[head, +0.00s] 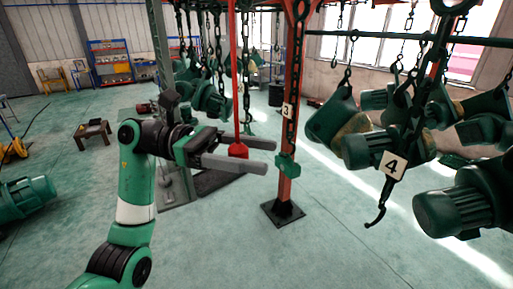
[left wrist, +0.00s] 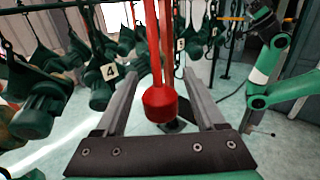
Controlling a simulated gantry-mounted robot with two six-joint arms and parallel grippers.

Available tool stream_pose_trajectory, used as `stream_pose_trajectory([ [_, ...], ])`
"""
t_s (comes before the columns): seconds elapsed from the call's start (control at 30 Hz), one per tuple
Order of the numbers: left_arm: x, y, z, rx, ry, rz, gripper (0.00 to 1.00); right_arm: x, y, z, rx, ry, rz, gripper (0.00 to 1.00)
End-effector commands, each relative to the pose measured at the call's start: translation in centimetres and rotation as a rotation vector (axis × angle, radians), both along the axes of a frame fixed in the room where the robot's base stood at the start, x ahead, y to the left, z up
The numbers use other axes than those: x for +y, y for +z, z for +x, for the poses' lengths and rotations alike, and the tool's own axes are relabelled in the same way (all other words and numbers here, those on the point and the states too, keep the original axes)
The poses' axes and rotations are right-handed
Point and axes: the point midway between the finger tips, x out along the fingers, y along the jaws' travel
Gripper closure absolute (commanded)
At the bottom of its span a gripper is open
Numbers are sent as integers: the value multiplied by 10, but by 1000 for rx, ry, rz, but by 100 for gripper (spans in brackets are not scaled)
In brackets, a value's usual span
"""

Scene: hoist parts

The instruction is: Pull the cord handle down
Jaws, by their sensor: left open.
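The cord handle (head: 238,151) is a red weighted grip hanging on a red cord (head: 237,70). In the head view my left gripper (head: 269,156) reaches in from the left, its two grey fingers open and pointing right. The handle hangs at the fingers, with the far finger behind it. In the left wrist view the red handle (left wrist: 160,103) hangs between the two spread fingers of my left gripper (left wrist: 161,72), with visible gaps on both sides. A green arm, likely my right one, shows at the right of the left wrist view; its jaws are too small to read.
A red post (head: 287,185) marked 3 stands just right of the fingers, with a chain and green hook block (head: 288,165) on it. Green hoists (head: 370,150) hang at the right, one tagged 4 (head: 394,165). A green motor (head: 25,197) lies at left. Middle floor is open.

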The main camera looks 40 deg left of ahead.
Motion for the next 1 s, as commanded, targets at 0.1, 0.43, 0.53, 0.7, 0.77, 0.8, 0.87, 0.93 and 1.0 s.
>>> stream_pose_trajectory([
  [0.1, -4, 0, 2, 0, 1, -1, 28, 0, 1, 0, 0, 0, 0, 29],
  [0.43, -4, 0, 2, 0, 1, -1, 54, 0, 1, 0, 0, 0, 0, 29],
  [0.53, -4, 0, 2, 0, 1, -1, 72, 0, 1, 0, 0, 0, 0, 29],
  [0.7, -4, 0, 2, 0, 1, 0, 100, 0, 1, 0, 0, 0, 0, 29],
  [0.77, -4, 0, 2, 0, 0, 0, 100, 0, 1, 0, 0, 0, 0, 29],
  [0.8, -4, 0, 2, 0, 1, 0, 100, 0, 1, 0, 0, 0, 0, 29],
  [0.87, -4, 0, 2, 0, 0, 0, 100, 0, 1, 0, 0, 0, 0, 29],
  [0.93, -4, 0, 2, 0, 1, 0, 100, 0, 1, 0, 0, 0, 0, 29],
  [1.0, -3, 0, 2, 0, 1, 0, 100, 0, 1, 0, 0, 0, 0, 29],
])
